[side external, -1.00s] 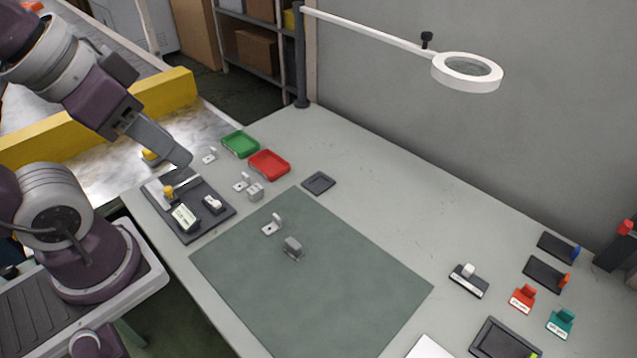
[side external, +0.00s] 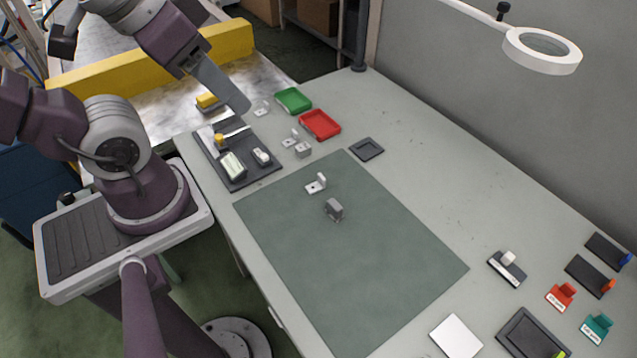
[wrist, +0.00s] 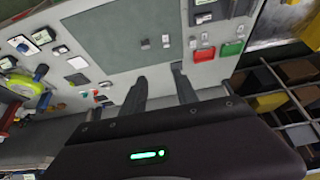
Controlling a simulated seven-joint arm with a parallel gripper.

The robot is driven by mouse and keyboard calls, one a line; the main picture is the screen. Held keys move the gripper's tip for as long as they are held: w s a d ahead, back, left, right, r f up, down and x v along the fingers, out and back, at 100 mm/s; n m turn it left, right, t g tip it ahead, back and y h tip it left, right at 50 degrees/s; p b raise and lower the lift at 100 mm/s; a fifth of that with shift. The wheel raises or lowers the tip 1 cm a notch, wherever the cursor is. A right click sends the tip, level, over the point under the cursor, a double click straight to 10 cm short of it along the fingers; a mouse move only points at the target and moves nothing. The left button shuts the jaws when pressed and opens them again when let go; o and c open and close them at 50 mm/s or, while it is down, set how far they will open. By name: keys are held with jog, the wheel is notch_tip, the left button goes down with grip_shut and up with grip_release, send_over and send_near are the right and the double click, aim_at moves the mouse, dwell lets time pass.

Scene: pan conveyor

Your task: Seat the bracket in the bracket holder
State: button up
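A small white L-shaped bracket (side external: 316,185) with a hole in its base lies on the green mat (side external: 350,270). A small grey block (side external: 334,210) stands just beside it, apart; I cannot tell its exact role. Similar white brackets sit off the mat, one near the green tray (side external: 262,108) and one near the red tray (side external: 290,142). Which piece is the bracket holder is unclear. My gripper (wrist: 159,73) is open and empty in the wrist view, its two fingers well apart. In the side view its grey end hangs above the far end of the dark fixture board (side external: 262,182).
A green tray (side external: 293,100), red tray (side external: 320,124) and dark square pad (side external: 366,148) stand behind the mat. A yellow barrier (side external: 150,65) borders the conveyor. A ring lamp (side external: 543,48) overhangs the right. Holders and dark trays crowd the right edge. Most of the mat is clear.

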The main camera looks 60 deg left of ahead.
jog(key=shift+c, duration=0.4)
jog(key=m+g, duration=0.6)
jog(key=m, duration=1.3)
send_over(322, 177)
notch_tip(322, 177, down, 22)
jog(key=shift+f, duration=0.2)
notch_tip(322, 177, down, 7)
jog(key=shift+r, duration=0.2)
jog(key=shift+f, duration=0.45)
grip_shut()
